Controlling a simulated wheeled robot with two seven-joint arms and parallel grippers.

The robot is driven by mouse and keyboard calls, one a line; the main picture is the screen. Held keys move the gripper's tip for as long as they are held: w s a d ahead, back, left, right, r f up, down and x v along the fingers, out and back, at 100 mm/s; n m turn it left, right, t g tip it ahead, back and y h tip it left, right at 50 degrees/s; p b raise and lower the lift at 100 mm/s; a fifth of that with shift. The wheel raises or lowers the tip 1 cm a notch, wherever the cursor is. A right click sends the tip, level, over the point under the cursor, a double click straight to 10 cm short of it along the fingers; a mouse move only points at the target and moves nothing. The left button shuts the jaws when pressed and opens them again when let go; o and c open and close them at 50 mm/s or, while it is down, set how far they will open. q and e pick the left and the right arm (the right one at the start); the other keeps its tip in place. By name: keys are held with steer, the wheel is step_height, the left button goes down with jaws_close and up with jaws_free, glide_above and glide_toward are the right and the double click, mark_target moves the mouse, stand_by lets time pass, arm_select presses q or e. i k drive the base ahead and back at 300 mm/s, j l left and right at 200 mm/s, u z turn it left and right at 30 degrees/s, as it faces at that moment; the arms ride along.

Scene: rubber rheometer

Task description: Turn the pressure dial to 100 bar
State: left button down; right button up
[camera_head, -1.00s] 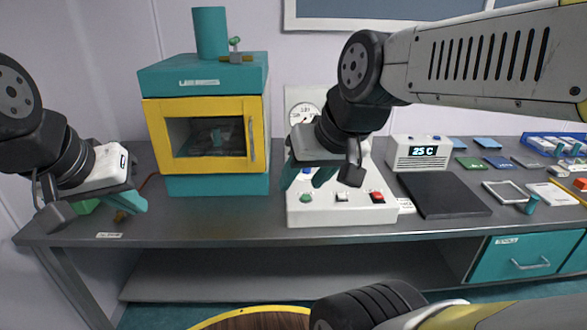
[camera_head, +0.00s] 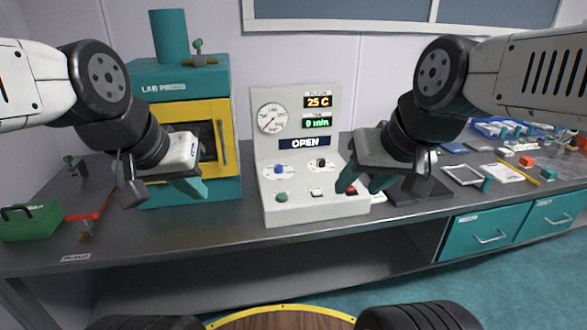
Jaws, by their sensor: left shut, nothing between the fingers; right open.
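The white control panel (camera_head: 300,205) stands in the middle of the bench. Its upright back carries a round pressure gauge (camera_head: 272,118) with a needle; the scale is too small to read. Below it are a blue knob (camera_head: 279,168) and a black knob (camera_head: 321,163), each on a pale disc; I cannot tell their settings or labels. My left gripper (camera_head: 192,189) is shut and empty, in front of the press and left of the panel. My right gripper (camera_head: 361,182) is open and empty, at the panel's right edge, overlapping it in view. Neither visibly holds a knob.
Displays read 25 C, 0 min and OPEN. A green button (camera_head: 282,197), a white switch (camera_head: 316,193) and a partly covered red button sit on the panel's front. A teal and yellow lab press (camera_head: 220,185) stands left. A green toolbox (camera_head: 30,222) is far left; samples clutter the right.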

mark_target(278, 169)
steer(key=i+j, duration=0.15)
steer(key=j, duration=0.2)
steer(key=i+j, duration=0.15)
steer(key=j, duration=0.2)
steer(key=i+j, duration=0.35)
steer(key=j, duration=0.3)
